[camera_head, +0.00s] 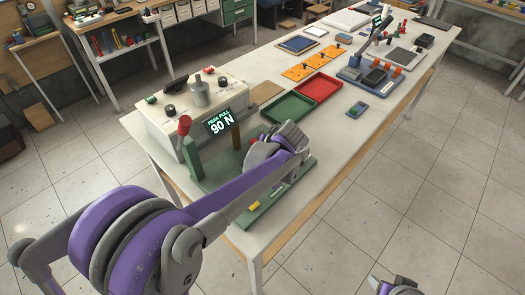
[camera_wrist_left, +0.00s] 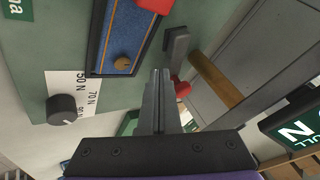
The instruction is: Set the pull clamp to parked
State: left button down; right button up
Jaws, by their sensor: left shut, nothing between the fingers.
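The green pull-test fixture (camera_head: 262,212) lies at the near end of the table. In the left wrist view my left gripper (camera_wrist_left: 161,74) is shut and empty. Its tips are close to a grey upright block (camera_wrist_left: 175,45) and a red part (camera_wrist_left: 182,89); I cannot tell if they touch. A blue strip with a brass knob (camera_wrist_left: 122,63) lies left of the tips. My arm hides much of the fixture, and I cannot tell which part is the clamp.
A green tray (camera_head: 288,108) and a red tray (camera_head: 318,88) lie beyond. A black knob (camera_wrist_left: 62,107) sits near the 50 N and 70 N label.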

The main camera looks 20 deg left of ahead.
pick_arm(q)
jog(key=shift+s+a+m+t+h, duration=0.2)
jog(key=shift+s+a+m+t, duration=0.1)
jog(key=shift+a+m, duration=0.25)
jog(key=shift+s+a+m+t+h, duration=0.2)
jog(key=shift+a+m+t, duration=0.1)
jog(key=shift+a+m, duration=0.25)
jog(key=shift+s+a+m+t+h+b, duration=0.1)
jog(key=shift+a+m+t+h+b, duration=0.35)
jog(key=shift+a+m, duration=0.5)
jog(key=shift+a, duration=0.95)
